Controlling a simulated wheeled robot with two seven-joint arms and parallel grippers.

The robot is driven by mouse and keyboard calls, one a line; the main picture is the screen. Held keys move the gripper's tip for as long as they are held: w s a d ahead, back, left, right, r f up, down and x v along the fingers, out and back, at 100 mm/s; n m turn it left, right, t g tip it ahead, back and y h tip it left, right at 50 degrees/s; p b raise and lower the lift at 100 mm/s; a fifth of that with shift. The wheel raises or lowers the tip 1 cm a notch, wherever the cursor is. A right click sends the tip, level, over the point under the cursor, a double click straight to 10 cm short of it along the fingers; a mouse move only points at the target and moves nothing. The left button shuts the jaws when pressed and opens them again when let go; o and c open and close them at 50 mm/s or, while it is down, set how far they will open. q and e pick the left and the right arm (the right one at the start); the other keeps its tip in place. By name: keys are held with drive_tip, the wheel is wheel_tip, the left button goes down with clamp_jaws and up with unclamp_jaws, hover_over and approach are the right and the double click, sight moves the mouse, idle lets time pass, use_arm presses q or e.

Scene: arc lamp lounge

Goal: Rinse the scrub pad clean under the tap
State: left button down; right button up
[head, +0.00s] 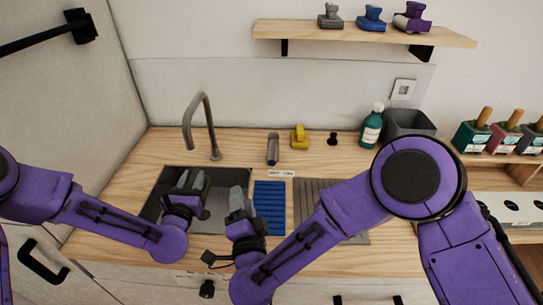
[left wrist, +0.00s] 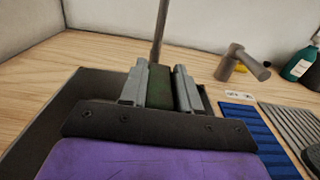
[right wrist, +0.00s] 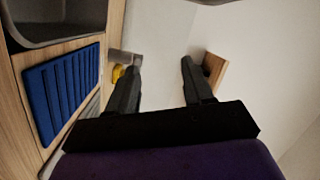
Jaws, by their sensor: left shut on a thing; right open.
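My left gripper (head: 189,184) is over the sink (head: 150,206), below the grey curved spout of the tap (head: 205,118). It is shut on the dark green scrub pad (left wrist: 160,87), which stands upright between its fingers in the left wrist view. The pad's lower part is hidden. A grey handle post (head: 272,148) stands on the counter right of the spout; the left wrist view (left wrist: 243,62) shows its lever. No water stream is visible. My right gripper (head: 238,208) is open and empty near the sink's right edge; its parted fingers show in the right wrist view (right wrist: 160,78).
A blue ribbed mat (head: 269,208) and a grey grooved drainboard (head: 308,196) lie right of the sink. A yellow object (head: 299,137), a small black knob (head: 333,139), a green bottle (head: 372,127) and a grey bin (head: 410,123) stand along the back. A shelf (head: 350,34) hangs above.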

sight(272, 156)
drive_tip(key=w+d+f+h, duration=0.1)
drive_tip(key=w+d, duration=0.1)
drive_tip(key=w, duration=0.1)
drive_tip(key=w+d+f+h, duration=0.1)
drive_tip(key=w+d, duration=0.1)
drive_tip(key=w, duration=0.1)
drive_tip(key=w+d+f+m+h, duration=0.1)
drive_tip(key=w+d+h, duration=0.1)
drive_tip(key=w, duration=0.1)
drive_tip(key=shift+w+d+f, duration=0.15)
drive_tip(key=shift+w, duration=0.15)
drive_tip(key=w, duration=1.2)
drive_tip(key=shift+d, duration=0.25)
